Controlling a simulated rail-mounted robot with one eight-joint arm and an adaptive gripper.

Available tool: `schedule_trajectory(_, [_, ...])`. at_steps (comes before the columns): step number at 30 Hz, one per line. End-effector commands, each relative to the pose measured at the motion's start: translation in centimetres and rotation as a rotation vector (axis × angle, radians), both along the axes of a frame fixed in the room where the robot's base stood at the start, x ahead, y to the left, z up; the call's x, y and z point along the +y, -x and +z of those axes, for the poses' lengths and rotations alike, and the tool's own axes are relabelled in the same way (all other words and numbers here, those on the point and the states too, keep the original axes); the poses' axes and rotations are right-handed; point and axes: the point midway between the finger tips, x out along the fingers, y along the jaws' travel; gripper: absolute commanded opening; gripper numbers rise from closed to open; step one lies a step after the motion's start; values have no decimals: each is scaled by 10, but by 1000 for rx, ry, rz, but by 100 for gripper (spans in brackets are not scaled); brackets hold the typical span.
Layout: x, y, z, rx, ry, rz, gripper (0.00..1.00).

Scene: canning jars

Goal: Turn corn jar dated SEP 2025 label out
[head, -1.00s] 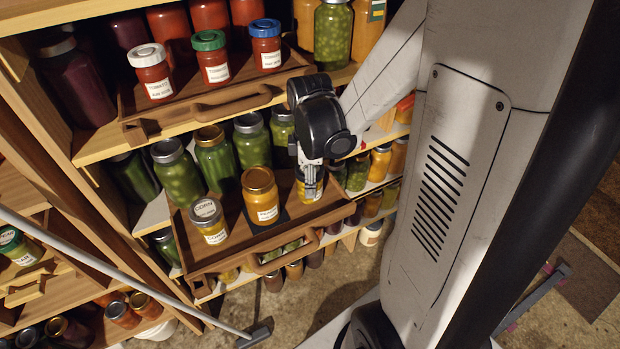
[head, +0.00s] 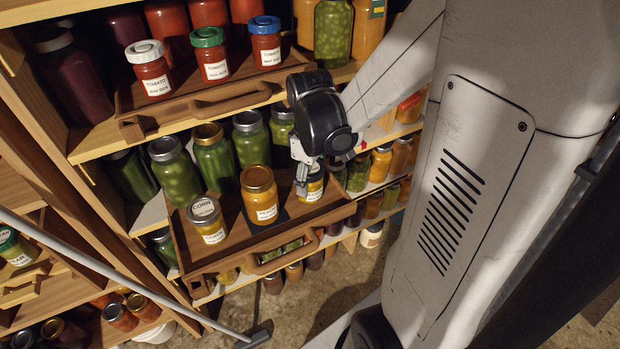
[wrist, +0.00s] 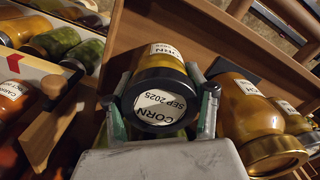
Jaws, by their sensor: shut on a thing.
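The corn jar (head: 314,187) with yellow contents stands at the right end of the pulled-out wooden tray (head: 235,256). In the wrist view, its dark lid (wrist: 163,103) carries a white sticker reading CORN SEP 2025, upside down in the picture. A white CORN side label (wrist: 166,50) shows beyond the lid. My gripper (wrist: 161,108) is shut on this jar, one finger on each side. In the head view, my gripper (head: 301,176) partly covers the jar's left side, and a white label shows on its outward side.
On the same tray stand a gold-lidded orange jar (head: 260,196) on a dark square and another CORN-lidded jar (head: 207,220) at left. Green jars (head: 175,170) stand close behind. Above is a tray (head: 205,106) with three tomato jars (head: 215,55).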

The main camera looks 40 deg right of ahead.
Motion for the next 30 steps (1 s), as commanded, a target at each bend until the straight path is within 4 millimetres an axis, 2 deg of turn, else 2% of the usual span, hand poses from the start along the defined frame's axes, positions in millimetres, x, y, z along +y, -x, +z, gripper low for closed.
schedule_trajectory(4, [0, 0, 0, 0, 0, 0, 24])
schedule_trajectory(5, [0, 0, 0, 0, 0, 0, 53])
schedule_trajectory(9, [0, 0, 0, 0, 0, 1, 72])
schedule_trajectory(20, [0, 0, 4, 0, 0, 1, 73])
schedule_trajectory(25, [0, 0, 19, 0, 0, 1, 73])
schedule_trajectory(30, [0, 1, 45, 0, 0, 1, 73])
